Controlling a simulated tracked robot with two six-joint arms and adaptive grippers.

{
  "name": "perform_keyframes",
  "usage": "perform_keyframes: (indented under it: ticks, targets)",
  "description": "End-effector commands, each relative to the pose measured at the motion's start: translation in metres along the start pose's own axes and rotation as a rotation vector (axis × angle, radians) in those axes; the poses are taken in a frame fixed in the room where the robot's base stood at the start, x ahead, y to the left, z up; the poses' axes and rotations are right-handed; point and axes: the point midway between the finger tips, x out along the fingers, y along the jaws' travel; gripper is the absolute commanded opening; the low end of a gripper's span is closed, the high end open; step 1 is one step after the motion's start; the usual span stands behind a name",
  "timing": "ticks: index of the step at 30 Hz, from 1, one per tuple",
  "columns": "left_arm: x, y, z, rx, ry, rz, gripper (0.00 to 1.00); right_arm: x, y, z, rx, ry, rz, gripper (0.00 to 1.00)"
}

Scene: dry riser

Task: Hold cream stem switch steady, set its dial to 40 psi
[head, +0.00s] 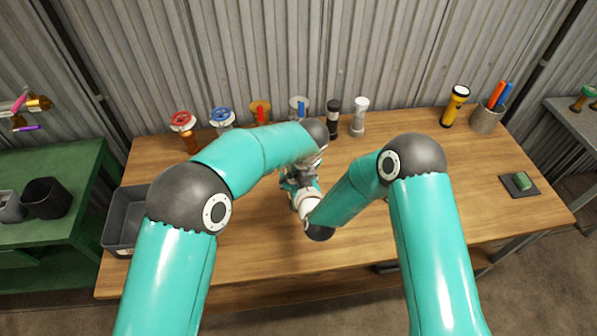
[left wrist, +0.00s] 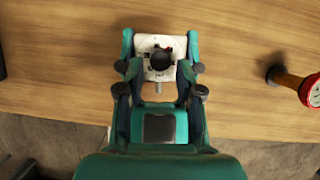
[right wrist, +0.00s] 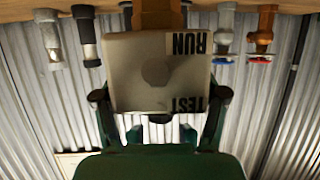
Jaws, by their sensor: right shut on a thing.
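A pale, cream-grey box, apparently the switch, is between my grippers above the bench middle. In the right wrist view the box (right wrist: 150,85) carries upside-down RUN and TEST lettering. My right gripper (head: 298,192) is shut on it; its fingers (right wrist: 160,112) flank the box. In the left wrist view its white face (left wrist: 150,72) has a round black knob near the middle. My left gripper (left wrist: 160,62) has its fingers apart on either side of that face and knob. No dial numbers can be read. My arms hide most of the switch in the head view.
Along the back of the wooden bench (head: 420,200) stand a red-wheel valve (head: 182,124), a blue-wheel valve (head: 222,118), a black stem (head: 333,115) and a white stem (head: 358,118). A torch (head: 454,106) and pen cup (head: 487,120) stand back right. A grey bin (head: 122,225) sits left.

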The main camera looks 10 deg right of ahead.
Motion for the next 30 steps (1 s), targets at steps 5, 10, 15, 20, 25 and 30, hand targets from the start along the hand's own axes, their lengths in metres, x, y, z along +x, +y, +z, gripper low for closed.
perform_keyframes:
  ticks: [5, 10, 15, 20, 25, 30]
  targets:
    - [0.016, 0.0, 0.0, -0.001, 0.0, -0.001, 0.36, 0.0, 0.0, 0.006, 0.001, -0.014, -0.001, 0.16]
    - [0.019, 0.0, 0.0, -0.001, -0.001, -0.001, 0.36, 0.0, 0.0, 0.006, 0.001, -0.014, -0.001, 0.16]
    - [0.019, 0.0, 0.0, -0.001, -0.001, -0.001, 0.34, 0.0, 0.0, 0.006, 0.001, -0.014, -0.001, 0.16]
    - [0.019, 0.0, 0.0, -0.001, 0.0, -0.001, 0.07, 0.0, 0.0, 0.006, 0.001, -0.014, -0.001, 0.16]
    - [0.019, 0.0, 0.0, 0.002, 0.0, -0.002, 0.0, 0.0, 0.0, 0.006, 0.001, -0.014, -0.001, 0.16]
    - [0.019, 0.002, 0.0, 0.084, 0.001, -0.036, 0.0, 0.0, 0.0, 0.006, 0.001, -0.014, -0.001, 0.16]
